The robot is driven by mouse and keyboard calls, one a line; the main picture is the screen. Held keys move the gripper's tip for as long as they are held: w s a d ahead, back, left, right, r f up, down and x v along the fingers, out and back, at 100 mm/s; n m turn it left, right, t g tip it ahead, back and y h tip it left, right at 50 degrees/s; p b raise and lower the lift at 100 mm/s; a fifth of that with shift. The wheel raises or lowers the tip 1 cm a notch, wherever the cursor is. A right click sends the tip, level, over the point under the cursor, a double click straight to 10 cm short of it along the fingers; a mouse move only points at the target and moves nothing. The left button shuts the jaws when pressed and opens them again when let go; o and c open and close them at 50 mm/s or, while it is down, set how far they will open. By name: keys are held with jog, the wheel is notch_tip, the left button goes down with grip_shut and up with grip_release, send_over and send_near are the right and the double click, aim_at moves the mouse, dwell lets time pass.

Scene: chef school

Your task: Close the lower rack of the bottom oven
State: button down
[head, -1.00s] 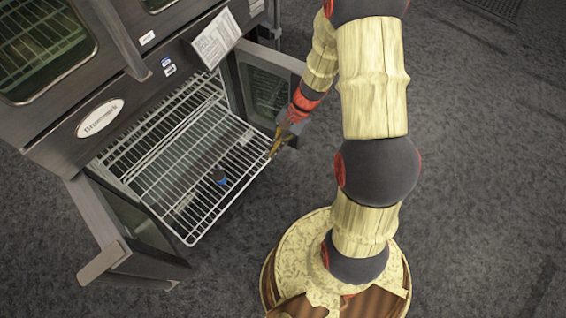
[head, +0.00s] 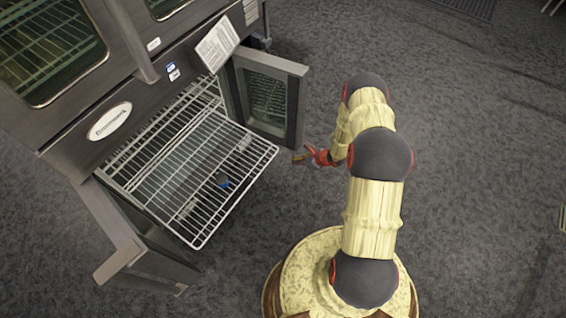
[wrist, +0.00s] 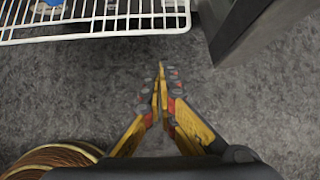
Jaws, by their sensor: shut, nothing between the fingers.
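The bottom oven (head: 70,150) stands at the left of the head view with both doors open. Its lower rack (head: 195,235), a wire grid, is pulled well out between the doors. The rack's front edge (wrist: 100,33) crosses the top left of the wrist view. My gripper (head: 299,158) is just right of the rack's front right corner, apart from it and near the right door's lower end. In the wrist view my gripper (wrist: 161,70) is shut and empty, with bare floor beneath it.
The right door (head: 268,98) stands open behind the gripper and its edge (wrist: 235,35) shows at the wrist view's top right. The left door (head: 150,245) stands open on the rack's near side. A small blue item (head: 222,181) shows through the rack. The floor (head: 480,150) to the right is clear.

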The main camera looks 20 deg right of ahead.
jog(key=w+a+r+b+x, duration=0.1)
jog(key=b+x, duration=0.3)
jog(key=x, duration=0.9)
jog(key=shift+w+r, duration=0.2)
jog(key=shift+w, duration=0.05)
